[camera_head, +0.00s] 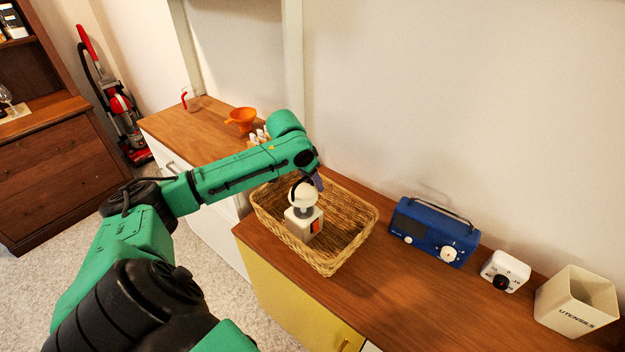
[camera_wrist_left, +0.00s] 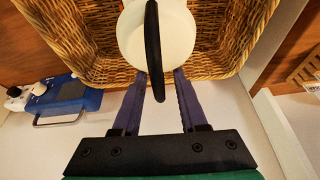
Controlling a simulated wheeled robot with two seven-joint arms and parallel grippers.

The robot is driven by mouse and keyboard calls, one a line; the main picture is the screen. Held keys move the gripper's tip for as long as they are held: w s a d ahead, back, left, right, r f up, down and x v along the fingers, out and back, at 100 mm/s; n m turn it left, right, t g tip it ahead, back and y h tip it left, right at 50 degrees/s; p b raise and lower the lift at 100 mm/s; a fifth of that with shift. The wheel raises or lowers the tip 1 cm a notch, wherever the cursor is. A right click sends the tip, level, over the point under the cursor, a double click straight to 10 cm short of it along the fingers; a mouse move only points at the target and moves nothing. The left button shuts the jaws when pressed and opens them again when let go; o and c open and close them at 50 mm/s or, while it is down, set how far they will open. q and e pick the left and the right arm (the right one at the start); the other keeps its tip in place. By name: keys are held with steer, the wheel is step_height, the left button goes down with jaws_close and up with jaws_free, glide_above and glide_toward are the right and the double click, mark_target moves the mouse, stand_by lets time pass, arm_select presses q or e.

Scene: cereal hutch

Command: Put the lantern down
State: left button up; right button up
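The lantern (camera_head: 303,222) is white with a rounded top, a black handle loop and an orange patch on its side. It stands upright inside the wicker basket (camera_head: 348,256). In the left wrist view the lantern's white top (camera_wrist_left: 175,40) lies just beyond the fingertips. My left gripper (camera_head: 317,182) is at the lantern's top, over the basket. In the left wrist view my left gripper (camera_wrist_left: 160,76) has its purple fingers apart, with the black handle between them and a gap on each side. The lantern's base is partly hidden by the basket wall. My right gripper is out of view.
A blue radio (camera_head: 434,231), a white timer (camera_head: 505,272) and a utensils holder (camera_head: 577,302) stand right of the basket on the wooden counter (camera_head: 390,300). An orange funnel (camera_head: 241,118) stands behind my arm. Bare counter lies between basket and radio.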

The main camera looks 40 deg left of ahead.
arm_select(q)
steer(key=shift+r, duration=0.15)
steer(key=b+v, duration=0.2)
steer(key=v, duration=0.9)
steer(key=shift+s, duration=0.1)
steer(key=shift+s+d+r, duration=0.1)
steer(key=shift+s+r, duration=0.05)
steer(key=shift+r, duration=0.3)
